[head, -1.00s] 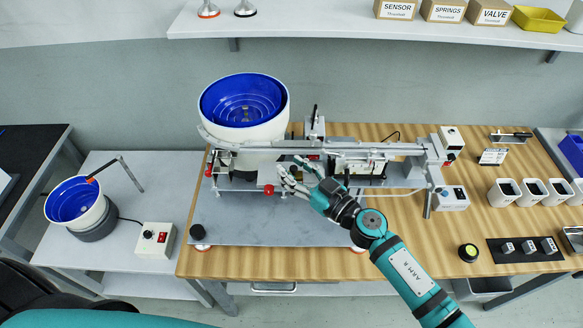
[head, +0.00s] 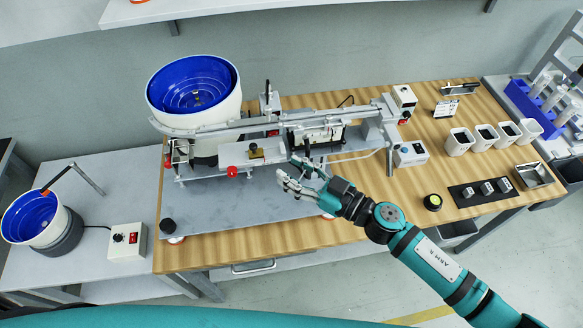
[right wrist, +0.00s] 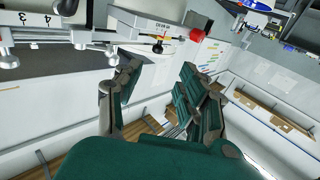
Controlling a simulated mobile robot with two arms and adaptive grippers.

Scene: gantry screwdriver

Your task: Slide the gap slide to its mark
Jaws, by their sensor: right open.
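The feeder assembly stands on the wooden table, with a long grey rail (head: 290,121) running right from a blue-lined bowl (head: 193,88). On its front ledge sit a small dark-and-brass piece (head: 256,152) and a red knob (head: 232,172). A red knob (right wrist: 197,34) and a small black knob (right wrist: 157,46) by a labelled plate also show in the right wrist view. I cannot tell for certain which part is the gap slide, and its mark is not readable. My right gripper (head: 283,178) is open and empty, right of the red knob and apart from it. My left gripper is out of view.
A control box (head: 410,153) and white cups (head: 485,137) stand to the right. A black tray with several small blocks (head: 487,189) lies at the front right. The bare plate's front is clear.

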